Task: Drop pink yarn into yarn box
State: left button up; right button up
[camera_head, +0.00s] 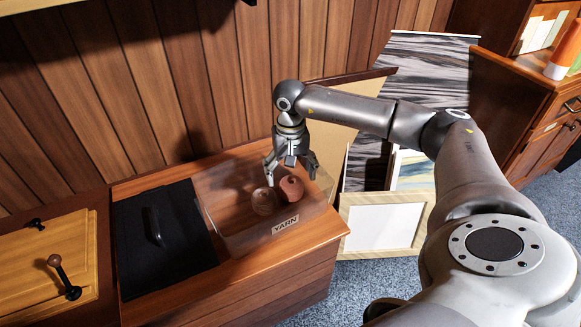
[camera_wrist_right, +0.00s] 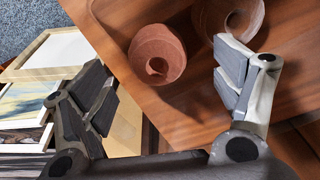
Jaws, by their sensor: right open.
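The yarn box (camera_head: 235,240) is a clear open box with a "YARN" label on its front, standing on a wooden chest. A reddish-pink yarn roll (camera_head: 291,189) lies inside it at the right, and a browner roll (camera_head: 264,202) lies just left of it. The pink roll also shows in the right wrist view (camera_wrist_right: 160,55), with its hollow end visible. My right gripper (camera_head: 290,168) is open and empty, pointing down over the box, fingers apart above the rolls. It appears not to touch either roll. My left gripper is not in view.
A black panel with a handle (camera_head: 158,240) lies left of the box. A wooden board with a knobbed lever (camera_head: 60,270) is farther left. Framed pictures (camera_head: 383,226) lean right of the chest. The wood-paneled wall (camera_head: 180,80) stands close behind.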

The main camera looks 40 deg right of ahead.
notch_tip(320, 180, up, 12)
dwell(0.5)
dwell(0.6)
